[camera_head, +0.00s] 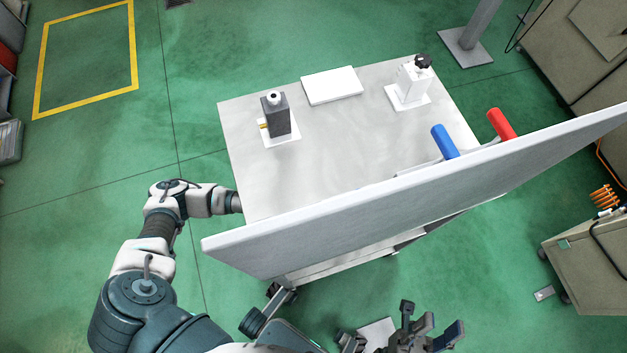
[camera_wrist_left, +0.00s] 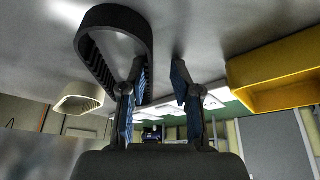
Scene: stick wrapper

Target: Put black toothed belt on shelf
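The black toothed belt (camera_wrist_left: 87,48) is a dark loop against the pale surface at the top of the left wrist view, teeth on its inner side. My left gripper (camera_wrist_left: 162,72) has its two blue-padded fingers spread. The left finger overlaps the loop's opening, and the loop's right wall lies between the fingers. A gap shows to the right finger; I cannot tell whether the left finger touches the belt. My right gripper (camera_head: 432,322) is open and empty at the bottom. Which part is the shelf is unclear.
In the head view, a table (camera_head: 330,135) carries a dark device (camera_head: 277,118), a white box (camera_head: 332,86) and a white fixture (camera_head: 411,85). Blue and red cylinders stand behind the board.

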